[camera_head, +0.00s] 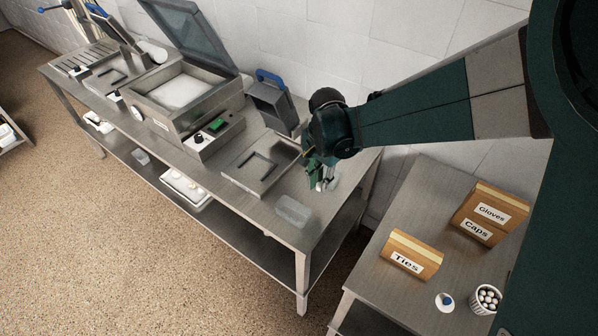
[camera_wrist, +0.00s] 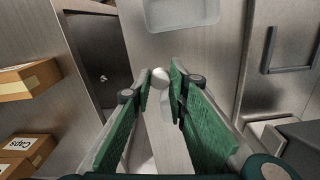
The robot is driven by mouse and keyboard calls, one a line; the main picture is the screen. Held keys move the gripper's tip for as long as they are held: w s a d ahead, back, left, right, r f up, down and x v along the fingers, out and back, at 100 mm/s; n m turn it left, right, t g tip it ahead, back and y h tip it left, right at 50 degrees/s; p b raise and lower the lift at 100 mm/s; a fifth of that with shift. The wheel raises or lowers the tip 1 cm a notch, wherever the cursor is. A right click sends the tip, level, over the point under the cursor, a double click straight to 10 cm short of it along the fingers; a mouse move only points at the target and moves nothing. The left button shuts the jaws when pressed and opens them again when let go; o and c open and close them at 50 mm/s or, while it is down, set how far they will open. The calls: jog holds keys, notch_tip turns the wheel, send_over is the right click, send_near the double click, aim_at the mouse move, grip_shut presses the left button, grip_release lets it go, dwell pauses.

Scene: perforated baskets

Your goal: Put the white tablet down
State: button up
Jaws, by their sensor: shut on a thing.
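My gripper (camera_head: 321,182) hangs over the right end of the long steel table. In the wrist view its green fingers (camera_wrist: 161,82) close on a small round white tablet (camera_wrist: 160,76) at their tips. A pale shape shows just below the tablet between the fingers, and I cannot tell what it is. In the head view the tablet is too small to make out clearly. A clear shallow tray (camera_head: 293,211) lies on the table to the lower left of my gripper. It also shows at the top of the wrist view (camera_wrist: 182,12).
A steel plate with a dark handle (camera_head: 258,165) lies left of my gripper, with a blue-handled steel container (camera_head: 272,104) behind. Across a gap, the lower right table holds the Ties box (camera_head: 411,256), a Gloves and Caps box (camera_head: 490,214) and a tub of white balls (camera_head: 486,299).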

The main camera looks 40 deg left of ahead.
send_over(318, 206)
jog(key=shift+w+f, duration=0.1)
jog(key=shift+f, duration=2.9)
jog(key=shift+f, duration=1.85)
jog(key=shift+f+b, duration=0.2)
jog(key=shift+b, duration=0.15)
jog(key=o, duration=0.7)
jog(key=shift+r+p, duration=0.3)
jog(key=shift+r, duration=5.9)
